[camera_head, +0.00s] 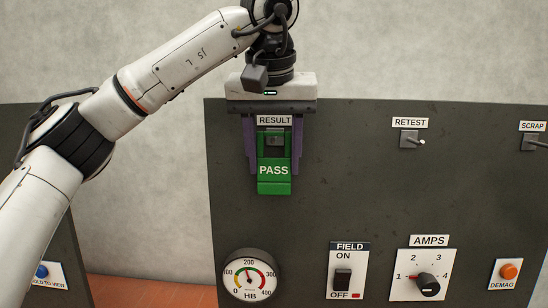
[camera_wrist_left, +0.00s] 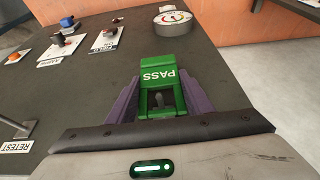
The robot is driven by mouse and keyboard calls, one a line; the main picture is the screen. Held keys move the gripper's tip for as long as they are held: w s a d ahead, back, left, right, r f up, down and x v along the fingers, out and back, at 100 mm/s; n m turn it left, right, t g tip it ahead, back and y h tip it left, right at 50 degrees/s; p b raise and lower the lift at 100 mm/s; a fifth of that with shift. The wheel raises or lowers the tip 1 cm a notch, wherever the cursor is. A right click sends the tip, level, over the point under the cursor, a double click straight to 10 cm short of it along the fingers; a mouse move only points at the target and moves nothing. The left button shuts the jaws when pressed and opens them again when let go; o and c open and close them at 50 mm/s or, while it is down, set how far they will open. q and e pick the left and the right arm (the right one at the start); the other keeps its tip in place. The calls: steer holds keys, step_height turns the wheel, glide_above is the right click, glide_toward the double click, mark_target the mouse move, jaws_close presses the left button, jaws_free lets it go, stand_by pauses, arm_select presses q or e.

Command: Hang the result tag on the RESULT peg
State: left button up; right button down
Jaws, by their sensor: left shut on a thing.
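The result tag (camera_head: 274,182) is a green tag lettered PASS, in front of the panel just under the RESULT label (camera_head: 274,120). It also shows in the wrist view (camera_wrist_left: 160,73). My left gripper (camera_head: 274,168) comes down from above, its purple fingers shut on the tag's two sides. The grey RESULT peg (camera_head: 274,139) shows inside the tag's opening in the head view, and in the wrist view (camera_wrist_left: 157,99). I cannot tell how far the peg passes through the opening. My right gripper is in neither view.
The RETEST peg (camera_head: 410,139) and the SCRAP peg (camera_head: 537,141) stick out to the right. Below are the HB gauge (camera_head: 249,275), FIELD switch (camera_head: 343,278), AMPS knob (camera_head: 428,284) and orange DEMAG button (camera_head: 509,271). The panel (camera_head: 350,195) between is bare.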

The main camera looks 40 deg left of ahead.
arm_select(q)
steer(key=o, duration=1.1)
steer(key=v, duration=1)
steer(key=shift+r, duration=0.15)
